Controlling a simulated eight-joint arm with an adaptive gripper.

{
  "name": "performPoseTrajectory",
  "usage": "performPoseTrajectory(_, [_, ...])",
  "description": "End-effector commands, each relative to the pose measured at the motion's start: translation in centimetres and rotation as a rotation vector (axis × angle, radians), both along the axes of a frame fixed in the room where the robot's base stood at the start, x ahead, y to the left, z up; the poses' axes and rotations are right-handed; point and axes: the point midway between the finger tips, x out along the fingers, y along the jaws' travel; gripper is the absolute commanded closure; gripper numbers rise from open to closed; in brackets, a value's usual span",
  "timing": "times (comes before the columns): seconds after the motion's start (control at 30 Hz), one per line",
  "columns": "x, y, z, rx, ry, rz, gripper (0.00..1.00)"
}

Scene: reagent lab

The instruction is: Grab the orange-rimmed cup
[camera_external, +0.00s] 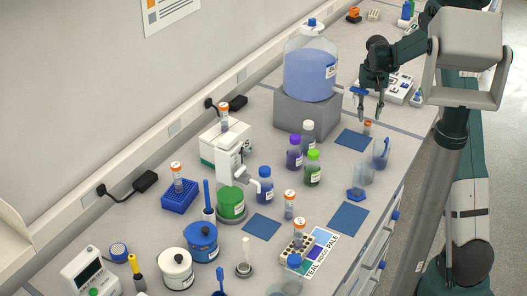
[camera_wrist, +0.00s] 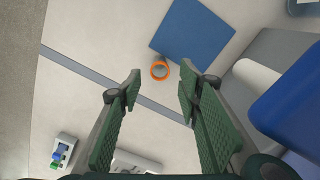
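The orange-rimmed cup (camera_external: 367,128) is small and stands on the bench beside a blue mat. In the wrist view the cup (camera_wrist: 159,70) shows from above as an orange ring, between the lines of the two fingers and just beyond their tips. My gripper (camera_external: 370,117) points down above the cup, and in the wrist view my gripper (camera_wrist: 161,82) is open with nothing between its fingers. The height left between the fingertips and the cup is hard to tell.
A blue mat (camera_external: 352,140) lies beside the cup. A grey block (camera_external: 306,117) bearing a large blue-filled carboy (camera_external: 310,70) stands to the left. Bottles crowd the left.

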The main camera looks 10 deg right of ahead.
Motion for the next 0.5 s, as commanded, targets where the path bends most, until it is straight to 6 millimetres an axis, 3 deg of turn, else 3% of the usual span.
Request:
performPoseTrajectory(0.27, [0.0,0.0,-0.1,0.000,0.000,0.000,0.66])
performPoseTrajectory(0.5, [0.0,0.0,-1.7,0.000,0.000,0.000,0.66])
